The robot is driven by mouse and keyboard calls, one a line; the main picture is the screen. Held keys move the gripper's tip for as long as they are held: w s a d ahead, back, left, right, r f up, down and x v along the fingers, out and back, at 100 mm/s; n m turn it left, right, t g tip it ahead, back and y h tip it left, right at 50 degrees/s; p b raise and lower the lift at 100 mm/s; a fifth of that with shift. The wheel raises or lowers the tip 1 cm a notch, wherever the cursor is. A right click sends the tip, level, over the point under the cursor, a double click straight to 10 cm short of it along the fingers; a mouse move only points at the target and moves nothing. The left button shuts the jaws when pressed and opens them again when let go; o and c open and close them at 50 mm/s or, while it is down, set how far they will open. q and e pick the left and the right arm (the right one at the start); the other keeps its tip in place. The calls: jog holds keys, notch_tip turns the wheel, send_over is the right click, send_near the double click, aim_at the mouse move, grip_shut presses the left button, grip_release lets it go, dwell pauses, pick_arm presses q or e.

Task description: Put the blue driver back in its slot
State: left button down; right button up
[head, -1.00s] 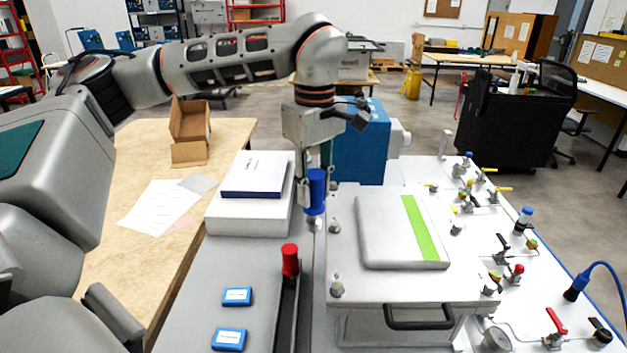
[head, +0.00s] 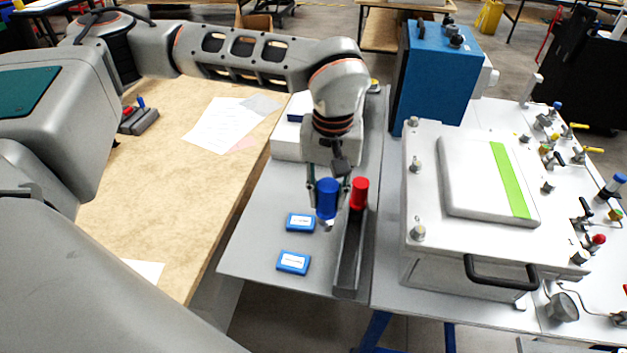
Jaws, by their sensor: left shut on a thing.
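My left gripper (head: 327,190) is shut on the blue driver (head: 327,197), its blue handle upright between the fingers. The driver is just left of the dark rack (head: 349,250) on the grey table. Its lower end is partly hidden, and I cannot tell whether it touches anything. The red driver (head: 359,193) stands upright in the rack, close to the right of the blue one. The slots themselves are too small to make out. My right gripper is not in view.
Two blue boxes (head: 300,222) (head: 293,262) lie on the grey table left of the rack. White boxes (head: 290,145) stand behind the gripper. A white analyser case with a black handle (head: 500,272) stands to the right. A wooden table (head: 200,160) is at left.

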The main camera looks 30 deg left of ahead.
pick_arm(q)
jog(key=s+d+r+n+b, duration=0.1)
jog(key=s+d+r+n, duration=0.15)
jog(key=d+n, duration=0.65)
notch_tip(320, 180, down, 6)
jog(key=a+n+b, duration=0.1)
jog(key=b, duration=0.2)
jog(key=shift+s+a, duration=0.25)
jog(key=shift+s, duration=0.15)
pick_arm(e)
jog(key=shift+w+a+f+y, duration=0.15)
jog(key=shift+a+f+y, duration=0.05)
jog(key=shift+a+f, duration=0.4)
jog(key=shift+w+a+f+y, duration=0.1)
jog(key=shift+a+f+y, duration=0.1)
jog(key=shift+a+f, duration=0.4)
pick_arm(q)
jog(key=shift+f, duration=0.1)
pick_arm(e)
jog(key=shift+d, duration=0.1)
pick_arm(q)
jog(key=shift+f, duration=0.15)
jog(key=shift+f+b, duration=0.3)
jog(key=shift+b, duration=0.05)
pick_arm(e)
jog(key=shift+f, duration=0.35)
